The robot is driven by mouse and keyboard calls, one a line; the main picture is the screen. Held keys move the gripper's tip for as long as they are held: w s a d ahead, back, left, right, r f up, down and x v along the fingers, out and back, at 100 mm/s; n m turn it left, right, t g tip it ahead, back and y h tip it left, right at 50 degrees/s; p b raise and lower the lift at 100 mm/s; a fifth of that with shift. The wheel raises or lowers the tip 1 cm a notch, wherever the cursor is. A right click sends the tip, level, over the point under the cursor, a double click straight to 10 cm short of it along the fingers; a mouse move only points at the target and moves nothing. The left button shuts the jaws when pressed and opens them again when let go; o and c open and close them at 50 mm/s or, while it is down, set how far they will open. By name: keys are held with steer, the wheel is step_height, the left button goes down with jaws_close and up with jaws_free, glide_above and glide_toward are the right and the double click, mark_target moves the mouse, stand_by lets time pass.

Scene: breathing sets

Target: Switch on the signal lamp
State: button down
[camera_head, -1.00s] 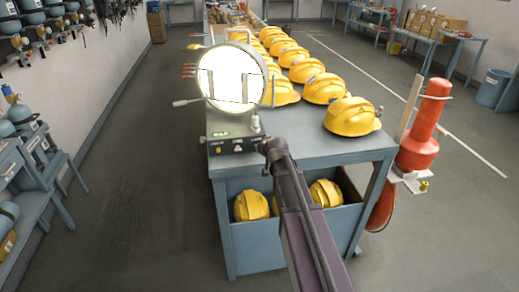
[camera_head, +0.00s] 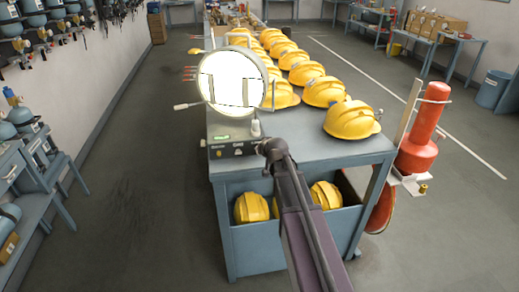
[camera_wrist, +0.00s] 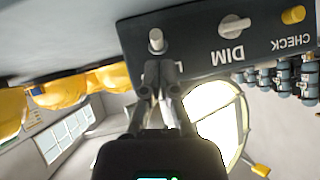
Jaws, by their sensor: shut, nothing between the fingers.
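The signal lamp (camera_head: 231,80) has a large round face that looks very bright white, with faint rectangular shapes on it; I cannot tell whether this is its own light. It stands at the near end of the blue-grey bench. Its dark control panel (camera_head: 233,149) has a small green display. In the wrist view, the panel appears upside down, with a pale toggle (camera_wrist: 156,40), a DIM knob (camera_wrist: 234,25) and a yellow CHECK button (camera_wrist: 293,15). The toggle's label is partly hidden. My gripper (camera_wrist: 160,72) is shut and empty, its tips close to the toggle; contact is unclear.
Yellow helmets (camera_head: 351,119) line the bench top (camera_head: 300,147) behind and right of the lamp. More lie in the bin below. Open floor lies left of the bench.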

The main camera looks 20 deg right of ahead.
steer(key=shift+r, duration=0.2)
steer(key=r+p+v, duration=0.1)
steer(key=p+v, duration=0.7)
steer(key=v, duration=0.4)
steer(key=shift+d+r+p, duration=0.25)
steer(key=shift+p, duration=0.1)
steer(key=shift+a, duration=0.1)
